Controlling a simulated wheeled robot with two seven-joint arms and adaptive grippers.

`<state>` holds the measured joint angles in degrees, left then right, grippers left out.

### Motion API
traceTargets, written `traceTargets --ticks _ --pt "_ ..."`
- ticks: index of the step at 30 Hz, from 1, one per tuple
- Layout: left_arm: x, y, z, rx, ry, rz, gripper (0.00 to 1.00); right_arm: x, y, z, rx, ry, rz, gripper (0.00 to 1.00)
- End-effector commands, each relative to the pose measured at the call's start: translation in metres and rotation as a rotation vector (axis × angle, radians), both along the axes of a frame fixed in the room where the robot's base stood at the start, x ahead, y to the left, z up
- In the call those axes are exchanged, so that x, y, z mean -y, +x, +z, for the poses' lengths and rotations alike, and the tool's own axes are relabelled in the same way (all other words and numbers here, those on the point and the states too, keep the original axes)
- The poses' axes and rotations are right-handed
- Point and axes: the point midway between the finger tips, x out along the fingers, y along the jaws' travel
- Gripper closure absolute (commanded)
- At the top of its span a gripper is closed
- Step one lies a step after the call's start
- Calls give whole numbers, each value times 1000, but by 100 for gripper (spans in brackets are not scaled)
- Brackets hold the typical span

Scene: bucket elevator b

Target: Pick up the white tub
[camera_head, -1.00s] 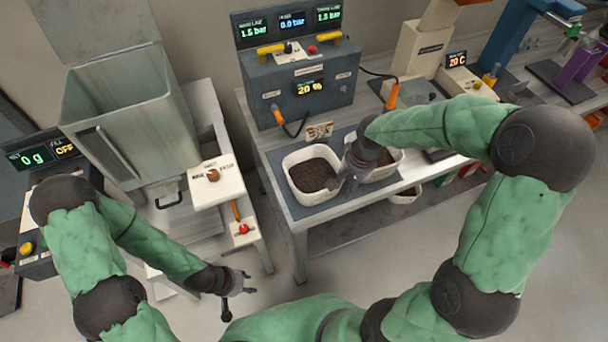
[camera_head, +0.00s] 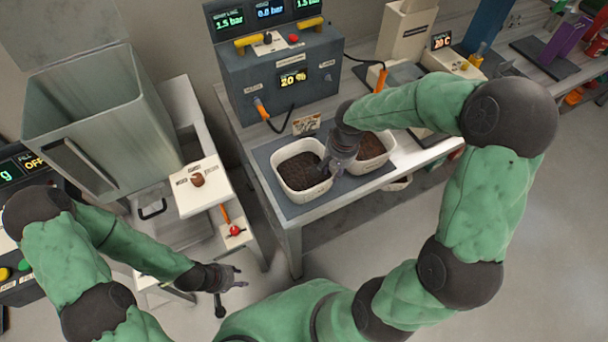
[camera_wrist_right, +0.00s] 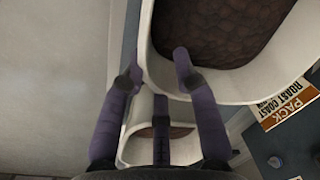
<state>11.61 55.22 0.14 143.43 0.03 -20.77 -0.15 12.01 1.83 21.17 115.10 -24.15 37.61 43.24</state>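Two white tubs with dark brown contents stand side by side on a dark mat (camera_head: 300,209). The left tub (camera_head: 325,187) is also the large one in the right wrist view (camera_wrist_right: 240,97); the other tub (camera_head: 388,160) is partly hidden by my right gripper. My right gripper (camera_head: 334,170) is at the left tub's right-hand wall. In the right wrist view its fingers (camera_wrist_right: 160,68) are apart, one over the tub's inside and one outside, with the rim between them. I see no firm grip. My left gripper (camera_head: 240,276) is open and empty, low near the left bench.
A dark control box (camera_head: 275,85) with a cable stands behind the tubs, with a small card (camera_head: 306,124) in front of it. A large metal bin (camera_head: 100,115) is at left. The bench's front edge is close to the tubs.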

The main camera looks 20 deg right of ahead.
Motion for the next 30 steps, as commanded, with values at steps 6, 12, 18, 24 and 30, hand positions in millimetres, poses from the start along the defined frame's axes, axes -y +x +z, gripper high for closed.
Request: traceTargets --ticks 6,12,18,24,30 --pt "0 0 -15 0 0 0 60 -2 1 -33 -4 1 2 69" --pt "0 0 -19 0 0 0 60 -3 3 -47 -1 0 0 69" --pt "0 0 -18 0 0 0 60 -3 3 -46 -1 1 0 78" --pt "0 0 -18 0 0 0 60 -4 3 -46 -1 1 1 100" --pt "0 0 -18 0 0 0 60 -3 4 -45 1 0 0 100"
